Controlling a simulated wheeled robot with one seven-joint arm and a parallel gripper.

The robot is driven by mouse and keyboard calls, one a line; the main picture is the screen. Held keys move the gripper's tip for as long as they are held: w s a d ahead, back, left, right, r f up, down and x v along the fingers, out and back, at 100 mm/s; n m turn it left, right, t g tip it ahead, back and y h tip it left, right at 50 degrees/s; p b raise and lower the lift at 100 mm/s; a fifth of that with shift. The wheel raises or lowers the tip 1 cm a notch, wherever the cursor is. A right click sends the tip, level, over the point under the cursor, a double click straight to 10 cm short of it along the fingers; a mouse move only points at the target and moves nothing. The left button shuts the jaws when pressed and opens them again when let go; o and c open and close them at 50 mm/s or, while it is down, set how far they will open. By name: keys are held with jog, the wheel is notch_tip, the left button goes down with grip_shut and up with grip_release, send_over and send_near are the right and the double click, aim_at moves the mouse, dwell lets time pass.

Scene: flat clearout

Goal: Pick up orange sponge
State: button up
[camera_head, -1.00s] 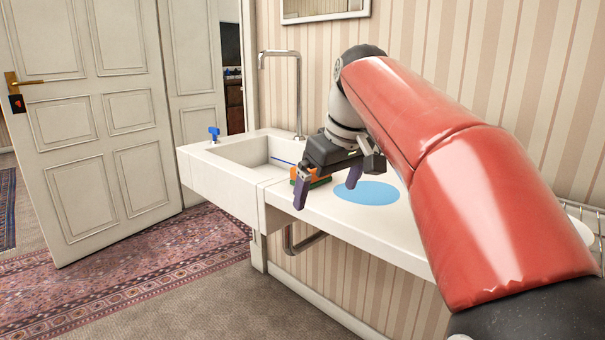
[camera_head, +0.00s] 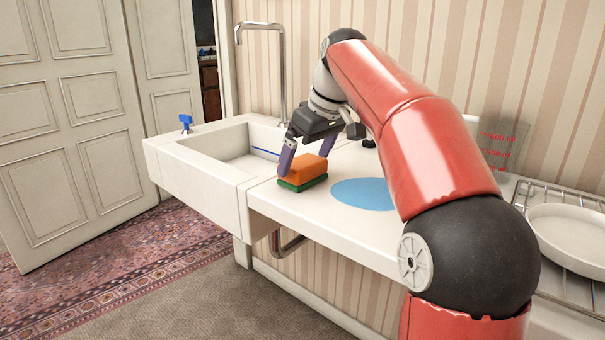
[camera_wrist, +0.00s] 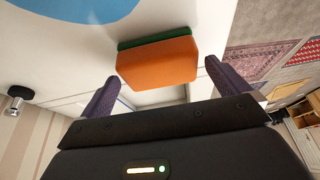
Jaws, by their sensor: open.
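The orange sponge (camera_head: 303,168) has a green underside and lies on the white counter (camera_head: 290,207), just right of the sink. In the wrist view the sponge (camera_wrist: 158,63) sits ahead of and between the two finger tips of my gripper (camera_wrist: 162,72). No finger is seen gripping it.
The sink (camera_head: 225,150) with a tall tap (camera_head: 282,70) is to the left. A flat blue disc (camera_head: 362,194) lies right of the sponge. A wire rack (camera_head: 550,195) with a white plate (camera_head: 570,232) and a clear measuring jug (camera_head: 497,145) are farther right.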

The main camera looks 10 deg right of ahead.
aim_at(305, 162)
jog(key=shift+x, duration=1.55)
jog(key=shift+c, duration=0.3)
jog(key=c, duration=0.8)
jog(key=shift+o, duration=0.2)
jog(key=shift+r, duration=0.1)
notch_tip(305, 162, up, 8)
jog(key=p, duration=0.2)
jog(key=shift+r+p, duration=0.1)
jog(key=shift+p, duration=0.3)
jog(key=shift+r+b, duration=0.3)
jog(key=shift+r, duration=0.5)
